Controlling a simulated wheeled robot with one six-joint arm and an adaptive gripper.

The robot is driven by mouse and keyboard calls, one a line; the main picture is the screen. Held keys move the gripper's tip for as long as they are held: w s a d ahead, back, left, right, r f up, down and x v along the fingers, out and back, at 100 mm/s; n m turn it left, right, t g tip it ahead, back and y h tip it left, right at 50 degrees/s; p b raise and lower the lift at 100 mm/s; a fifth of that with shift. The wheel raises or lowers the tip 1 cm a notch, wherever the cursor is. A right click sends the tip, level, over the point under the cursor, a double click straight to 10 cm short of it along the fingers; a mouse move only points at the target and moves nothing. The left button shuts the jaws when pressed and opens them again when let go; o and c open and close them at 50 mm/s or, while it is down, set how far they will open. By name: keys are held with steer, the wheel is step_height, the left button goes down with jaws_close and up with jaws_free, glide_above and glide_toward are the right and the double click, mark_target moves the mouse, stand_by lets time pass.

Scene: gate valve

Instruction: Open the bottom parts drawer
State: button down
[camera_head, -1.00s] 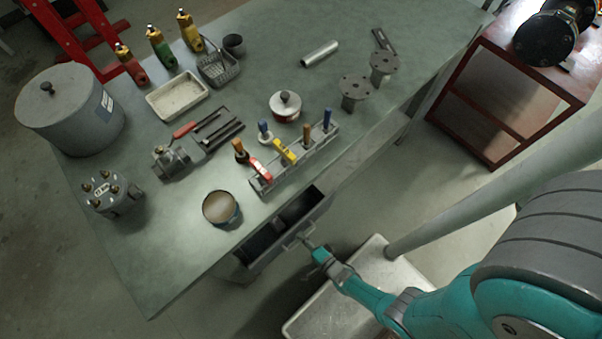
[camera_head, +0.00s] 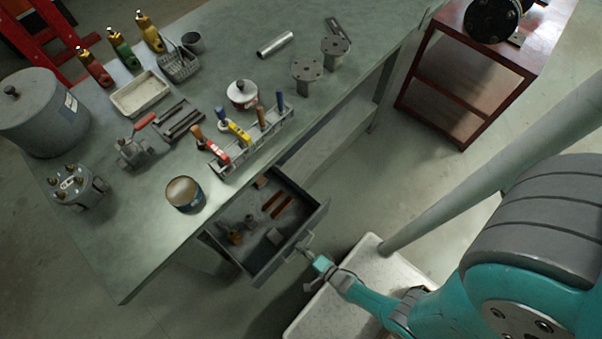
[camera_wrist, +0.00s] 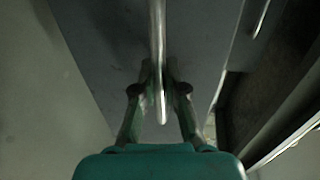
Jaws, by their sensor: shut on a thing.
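A grey drawer (camera_head: 319,210) stands pulled out from under the workbench in the head view. Its open top shows several loose parts inside, among them reddish-brown strips (camera_head: 277,205) and small brassy pieces (camera_head: 236,237). My gripper (camera_head: 309,254) is at the bar handle on the drawer's front. In the wrist view my gripper (camera_wrist: 160,80) is shut on the bar handle (camera_wrist: 158,35), one finger on each side, with the grey drawer front (camera_wrist: 105,45) behind it. A second bar handle (camera_wrist: 261,18) shows at the upper right there. The frames do not clearly show which drawer level this is.
The workbench (camera_head: 130,245) carries a tin (camera_head: 185,194), a tool rack (camera_head: 255,145) and several valves and fittings. A pale platform (camera_head: 345,290) lies below my arm. A red-brown stand (camera_head: 455,85) is at the upper right, with clear floor before it.

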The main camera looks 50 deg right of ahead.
steer(key=shift+s, duration=0.15)
steer(key=c, duration=1.2)
jaws_free()
